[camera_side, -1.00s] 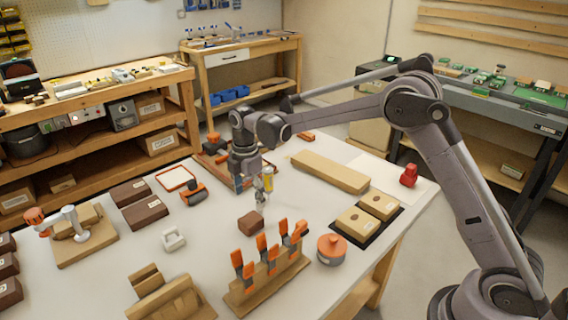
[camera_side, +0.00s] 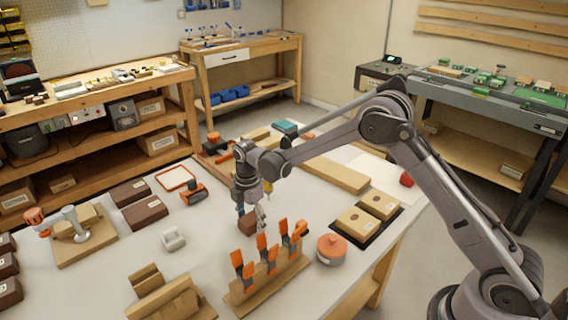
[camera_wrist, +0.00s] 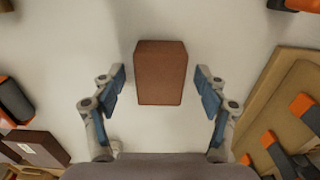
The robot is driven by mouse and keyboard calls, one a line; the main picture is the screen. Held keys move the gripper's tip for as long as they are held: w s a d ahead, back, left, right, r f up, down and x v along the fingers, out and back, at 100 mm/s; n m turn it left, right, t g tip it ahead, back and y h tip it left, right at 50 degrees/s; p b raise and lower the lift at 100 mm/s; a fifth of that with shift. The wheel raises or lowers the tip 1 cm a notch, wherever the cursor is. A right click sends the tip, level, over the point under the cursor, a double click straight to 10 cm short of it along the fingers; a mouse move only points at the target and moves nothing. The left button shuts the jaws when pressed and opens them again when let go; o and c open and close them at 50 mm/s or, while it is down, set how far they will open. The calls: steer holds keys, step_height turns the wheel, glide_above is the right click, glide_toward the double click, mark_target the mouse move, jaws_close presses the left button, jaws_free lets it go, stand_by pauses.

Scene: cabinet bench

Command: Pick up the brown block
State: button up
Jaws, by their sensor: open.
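The brown block (camera_wrist: 161,72) lies on the white table, seen from above in the wrist view. My gripper (camera_wrist: 161,90) is open, with one blue-padded finger to each side of the block and a gap on both sides. The lower part of the block reaches between the fingertips, and nothing is held. In the side view my gripper (camera_side: 254,218) points down just over the block (camera_side: 247,224), which it partly hides. I cannot tell the exact height of the fingertips above the table.
A wooden rack with orange clamps (camera_side: 268,276) stands close in front of the block. A round orange-lidded pot (camera_side: 331,249) is to its right. A small white piece (camera_side: 173,239) is to the left, with clear table between. Tan blocks on a black mat (camera_side: 356,222) lie further right.

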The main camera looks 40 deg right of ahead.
steer(key=c, duration=1.3)
steer(key=shift+r, duration=0.2)
